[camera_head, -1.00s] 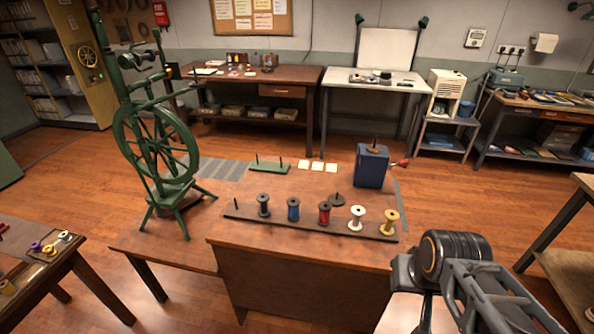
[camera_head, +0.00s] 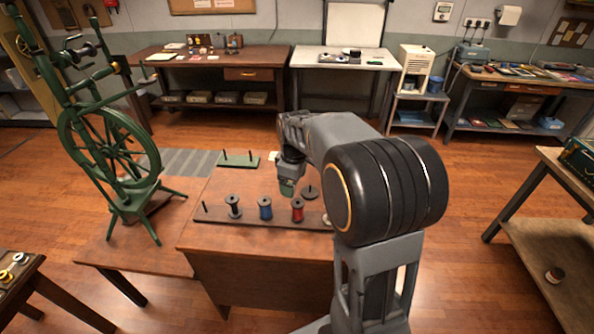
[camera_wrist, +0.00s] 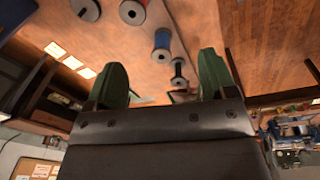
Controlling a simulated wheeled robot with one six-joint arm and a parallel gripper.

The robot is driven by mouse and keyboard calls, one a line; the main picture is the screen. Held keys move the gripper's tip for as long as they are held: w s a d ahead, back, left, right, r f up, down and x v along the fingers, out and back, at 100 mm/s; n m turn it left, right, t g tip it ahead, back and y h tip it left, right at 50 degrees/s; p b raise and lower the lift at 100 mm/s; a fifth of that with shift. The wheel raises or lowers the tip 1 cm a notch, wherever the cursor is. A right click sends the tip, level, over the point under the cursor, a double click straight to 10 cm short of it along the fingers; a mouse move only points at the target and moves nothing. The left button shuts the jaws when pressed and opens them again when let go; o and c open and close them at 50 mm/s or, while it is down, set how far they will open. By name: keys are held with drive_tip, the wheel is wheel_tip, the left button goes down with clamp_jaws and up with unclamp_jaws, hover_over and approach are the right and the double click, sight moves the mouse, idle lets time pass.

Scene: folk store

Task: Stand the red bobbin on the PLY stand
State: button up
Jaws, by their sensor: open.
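The red bobbin (camera_head: 297,210) stands upright on the dark peg rack (camera_head: 268,219), right of the blue bobbin (camera_head: 265,208). It also shows at the top of the wrist view (camera_wrist: 132,11). My gripper (camera_head: 287,190) hangs just behind and slightly left of the red bobbin, empty. Its two green fingers are spread apart in the wrist view (camera_wrist: 163,75). A green stand with two upright pegs (camera_head: 238,161) lies empty behind the rack. A dark round base with one peg (camera_head: 310,193) stands right of my gripper. I cannot read a PLY label on either.
A dark bobbin (camera_head: 234,206) stands at the rack's left. My arm hides the rack's right end and the blue box. A green spinning wheel (camera_head: 105,145) stands left. The tabletop (camera_head: 215,190) between rack and green stand is clear.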

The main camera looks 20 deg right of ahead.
sight(298, 199)
drive_tip(key=w+d+f+n+g, duration=0.1)
drive_tip(key=w+d+f+n, duration=0.2)
drive_tip(key=w+d+f, duration=0.15)
drive_tip(key=shift+w+a+f+b, duration=0.1)
drive_tip(key=shift+a+f+b, duration=0.05)
drive_tip(key=shift+f+b, duration=1.3)
drive_tip(key=shift+w+a+f+b, duration=0.15)
drive_tip(key=shift+f+b, duration=0.75)
drive_tip(key=shift+f, duration=1.1)
drive_tip(key=shift+w+a+f+b, duration=0.1)
drive_tip(key=shift+f+b, duration=1.05)
drive_tip(key=shift+f, duration=0.55)
drive_tip(key=shift+c, duration=0.4)
drive_tip(key=c, duration=0.6)
drive_tip(key=shift+r, duration=0.15)
